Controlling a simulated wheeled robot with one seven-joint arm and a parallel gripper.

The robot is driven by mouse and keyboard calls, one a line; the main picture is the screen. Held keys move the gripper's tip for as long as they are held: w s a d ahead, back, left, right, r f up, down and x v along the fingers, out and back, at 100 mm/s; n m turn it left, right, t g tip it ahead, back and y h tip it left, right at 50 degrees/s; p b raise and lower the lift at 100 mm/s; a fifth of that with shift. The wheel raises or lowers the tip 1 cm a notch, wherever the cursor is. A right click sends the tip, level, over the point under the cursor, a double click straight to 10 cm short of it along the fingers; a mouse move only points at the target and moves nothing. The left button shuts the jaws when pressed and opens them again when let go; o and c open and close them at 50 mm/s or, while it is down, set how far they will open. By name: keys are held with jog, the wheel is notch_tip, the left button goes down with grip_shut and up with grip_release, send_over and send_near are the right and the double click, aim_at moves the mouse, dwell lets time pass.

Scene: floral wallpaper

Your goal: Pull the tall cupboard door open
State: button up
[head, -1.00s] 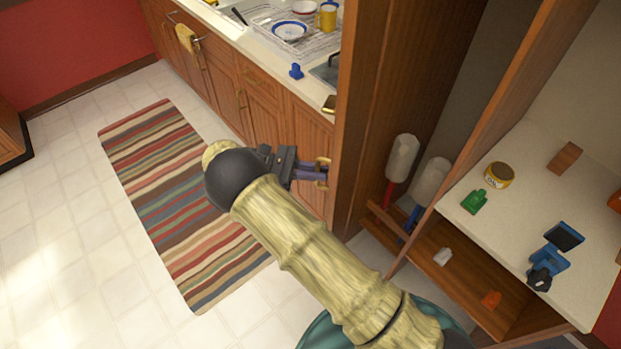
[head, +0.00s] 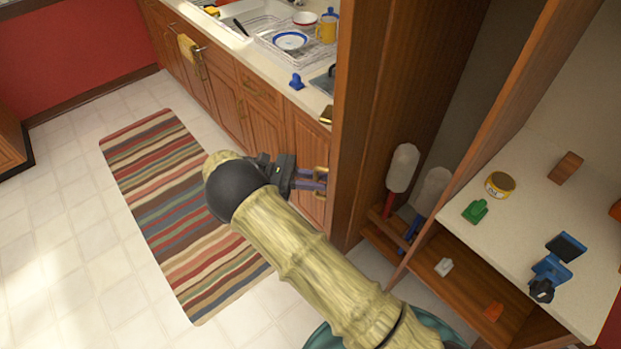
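The tall cupboard stands open at the right. Its wooden door (head: 362,120) is swung out to the left and seen nearly edge-on, with the inside in plain view. A brass handle (head: 322,170) sticks out from the left of the door at mid-picture. My gripper (head: 318,181) is at this handle. Its dark fingers lie close together between the handle's two ends and look shut on the bar. The door's outer face and the exact finger contact are hidden.
A counter (head: 262,45) with a dish rack runs behind the gripper. A striped rug (head: 170,190) lies on the otherwise clear tiled floor at left.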

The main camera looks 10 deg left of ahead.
jog(key=a+b, duration=0.2)
jog(key=a, duration=0.3)
jog(key=shift+a+f, duration=0.15)
jog(key=shift+a, duration=0.2)
jog(key=shift+s+a, duration=0.1)
jog(key=shift+s+a, duration=0.1)
jog(key=shift+a, duration=0.7)
